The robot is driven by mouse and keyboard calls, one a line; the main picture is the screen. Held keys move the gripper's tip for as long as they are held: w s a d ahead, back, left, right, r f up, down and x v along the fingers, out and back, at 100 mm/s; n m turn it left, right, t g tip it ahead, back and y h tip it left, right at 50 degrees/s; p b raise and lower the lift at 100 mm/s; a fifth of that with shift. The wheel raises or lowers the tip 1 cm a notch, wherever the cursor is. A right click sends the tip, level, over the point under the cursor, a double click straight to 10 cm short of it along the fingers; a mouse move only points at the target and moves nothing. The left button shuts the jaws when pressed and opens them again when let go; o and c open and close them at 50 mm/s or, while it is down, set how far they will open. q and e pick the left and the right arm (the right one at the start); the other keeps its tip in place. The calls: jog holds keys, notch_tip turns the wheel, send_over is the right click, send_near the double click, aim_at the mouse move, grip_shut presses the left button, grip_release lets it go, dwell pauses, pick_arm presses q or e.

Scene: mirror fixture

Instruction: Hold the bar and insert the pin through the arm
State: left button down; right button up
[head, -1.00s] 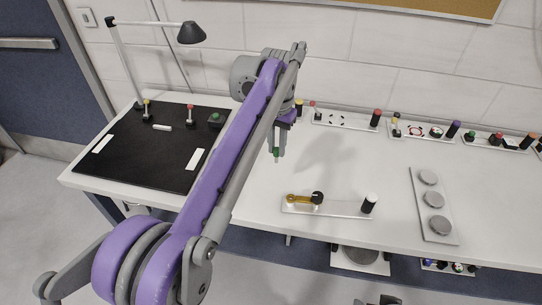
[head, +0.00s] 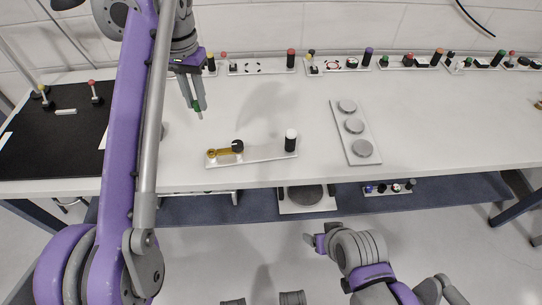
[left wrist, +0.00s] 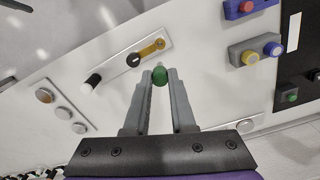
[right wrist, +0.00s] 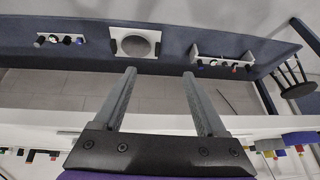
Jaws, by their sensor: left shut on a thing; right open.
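My left gripper (head: 198,107) is shut on a small green pin (left wrist: 159,76), held above the table in the head view, up and left of the fixture. The fixture plate (head: 265,157) lies on the white table. It carries a brass arm (head: 222,153) with a ring end at left, a black knob (head: 237,146) and an upright black peg with a white top (head: 291,141). The left wrist view shows the brass arm (left wrist: 152,47) just beyond the fingertips. My right gripper (head: 314,241) is open and empty, below the table's front edge in the head view.
A grey plate with three round discs (head: 354,126) lies right of the fixture. Several small fixtures (head: 340,63) line the table's back. A black mat (head: 50,135) lies at left. A lower shelf (head: 340,198) holds more items. The table between the fixture and back row is clear.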

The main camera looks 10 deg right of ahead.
jog(key=w+a+r+m+t+y, duration=0.2)
jog(key=w+a+r+m+t, duration=0.3)
jog(key=w+m, duration=0.3)
jog(key=w+a+r+m+t+y, duration=0.25)
jog(key=w+a+m+t, duration=0.25)
jog(key=w+a+m, duration=0.25)
jog(key=m+t+h, duration=0.2)
jog(key=m+h, duration=0.7)
jog(key=m, duration=1.3)
send_near(290, 146)
jog(key=shift+s+a+r, duration=0.15)
jog(key=shift+s+a, duration=0.1)
jog(key=shift+w+d+m, duration=0.1)
jog(key=shift+d+m, duration=0.05)
jog(key=shift+m, duration=0.2)
jog(key=x, duration=1.1)
jog(key=shift+w+d, duration=0.2)
jog(key=shift+w, duration=0.05)
